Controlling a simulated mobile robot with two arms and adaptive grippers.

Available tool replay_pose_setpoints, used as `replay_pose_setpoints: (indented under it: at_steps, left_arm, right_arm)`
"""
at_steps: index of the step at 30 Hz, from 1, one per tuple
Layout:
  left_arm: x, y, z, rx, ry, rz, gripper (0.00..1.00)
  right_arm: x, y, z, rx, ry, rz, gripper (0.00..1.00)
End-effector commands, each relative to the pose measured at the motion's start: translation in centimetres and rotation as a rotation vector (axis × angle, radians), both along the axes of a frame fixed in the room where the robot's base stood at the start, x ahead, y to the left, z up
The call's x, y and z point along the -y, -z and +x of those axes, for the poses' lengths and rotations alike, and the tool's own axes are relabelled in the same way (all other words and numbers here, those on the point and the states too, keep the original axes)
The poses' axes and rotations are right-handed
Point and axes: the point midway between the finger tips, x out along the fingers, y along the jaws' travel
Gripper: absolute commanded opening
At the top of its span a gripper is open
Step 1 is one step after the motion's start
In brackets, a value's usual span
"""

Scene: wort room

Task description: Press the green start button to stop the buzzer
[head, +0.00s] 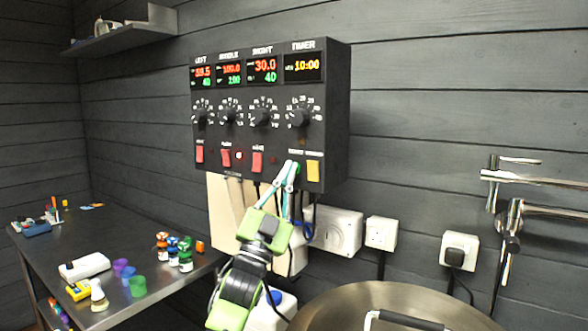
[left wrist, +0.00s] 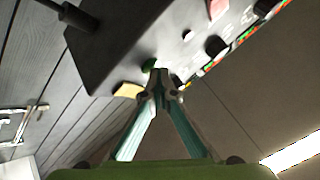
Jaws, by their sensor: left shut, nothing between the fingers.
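The black control box (head: 325,120) hangs on the dark plank wall. It has several displays, dials and coloured switches. The green start button (left wrist: 149,65) shows in the left wrist view, partly covered by my fingertips. In the head view it is mostly hidden behind them. My left gripper (head: 291,167) is shut and empty, with its tips at the lower front of the box, left of the yellow switch (head: 313,170). In the left wrist view its tips (left wrist: 159,78) are right at the green button; I cannot tell whether they touch it. My right gripper is not in view.
A large metal kettle lid (head: 335,308) is at the lower right, below the box. Wall sockets (head: 381,232) and a metal tap (head: 507,235) are to the right. A metal table (head: 140,235) with small bottles and cups stands at the left.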

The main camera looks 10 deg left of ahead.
Motion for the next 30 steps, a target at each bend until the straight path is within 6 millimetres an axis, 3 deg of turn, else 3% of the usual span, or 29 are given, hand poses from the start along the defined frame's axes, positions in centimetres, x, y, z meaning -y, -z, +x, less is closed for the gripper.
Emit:
replay_pose_setpoints:
  at_steps: [18,30]
  left_arm:
    - [-0.6,0.1,-1.4,-0.001,0.000,0.000,0.00]
    - [-1.9,0.0,-5.0,-0.001,0.000,0.000,0.00]
  right_arm:
    - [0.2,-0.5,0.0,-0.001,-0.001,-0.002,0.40]
    - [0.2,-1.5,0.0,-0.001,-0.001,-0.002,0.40]
